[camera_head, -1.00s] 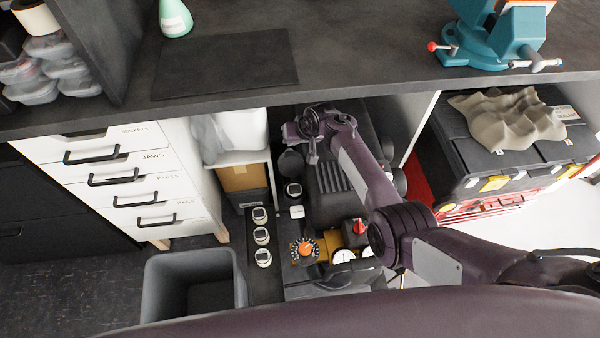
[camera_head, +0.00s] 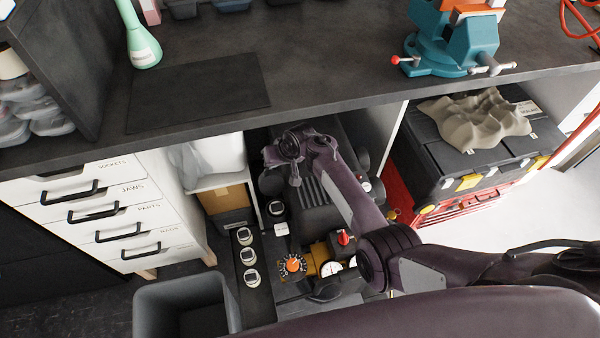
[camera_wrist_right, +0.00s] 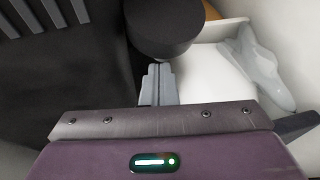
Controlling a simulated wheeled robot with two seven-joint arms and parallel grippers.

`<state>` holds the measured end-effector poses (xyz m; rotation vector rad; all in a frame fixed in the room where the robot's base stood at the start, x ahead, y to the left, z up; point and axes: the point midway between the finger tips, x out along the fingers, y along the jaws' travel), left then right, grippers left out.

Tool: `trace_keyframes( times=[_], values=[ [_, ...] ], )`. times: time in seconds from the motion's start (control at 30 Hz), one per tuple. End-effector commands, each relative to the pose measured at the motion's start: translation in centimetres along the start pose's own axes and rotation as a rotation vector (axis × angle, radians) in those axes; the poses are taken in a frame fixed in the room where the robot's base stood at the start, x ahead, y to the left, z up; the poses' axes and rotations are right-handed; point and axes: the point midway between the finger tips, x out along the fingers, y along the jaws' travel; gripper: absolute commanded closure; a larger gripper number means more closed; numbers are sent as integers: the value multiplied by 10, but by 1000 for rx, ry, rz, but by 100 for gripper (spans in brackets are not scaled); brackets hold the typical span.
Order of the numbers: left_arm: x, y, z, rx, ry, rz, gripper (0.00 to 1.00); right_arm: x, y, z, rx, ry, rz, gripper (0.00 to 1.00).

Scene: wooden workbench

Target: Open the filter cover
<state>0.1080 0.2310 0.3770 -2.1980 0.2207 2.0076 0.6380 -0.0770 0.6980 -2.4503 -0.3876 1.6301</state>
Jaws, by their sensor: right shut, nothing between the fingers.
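A dark machine with a ridged black body (camera_head: 312,192) sits under the bench. A round black cap (camera_head: 272,183), which looks like the filter cover, is at its left side. In the right wrist view the same round cap (camera_wrist_right: 162,28) is at the top, just beyond the fingertips. My right gripper (camera_wrist_right: 158,72) is shut and empty, its fingers pointing at the cap's lower edge. I cannot tell whether they touch it. In the head view my right gripper (camera_head: 295,181) is beside the cap, partly hidden by my wrist. My left gripper is not in view.
An orange dial (camera_head: 293,264), a red knob (camera_head: 343,238) and gauges are on the machine's front. A grey bin (camera_head: 150,310) and white drawers (camera_head: 90,215) stand at left. The benchtop (camera_head: 330,45) overhangs above; a black toolbox (camera_head: 440,165) is at right.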

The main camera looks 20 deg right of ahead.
Motion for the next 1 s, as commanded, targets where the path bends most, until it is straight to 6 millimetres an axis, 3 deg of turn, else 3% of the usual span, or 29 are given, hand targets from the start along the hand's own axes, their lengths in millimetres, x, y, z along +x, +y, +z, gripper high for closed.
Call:
trace_keyframes(
  times=[0.07, 0.5, 0.7, 1.0],
  values=[
    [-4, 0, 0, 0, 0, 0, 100, -15, 3, 0, 1, 7, 1, 100],
    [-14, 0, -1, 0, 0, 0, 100, -60, 52, 68, 2, 9, 1, 100],
    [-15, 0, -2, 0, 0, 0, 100, -68, 60, 79, 0, 10, 0, 100],
    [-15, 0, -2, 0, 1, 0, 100, -69, 61, 80, 0, 11, 0, 100]
  ],
)
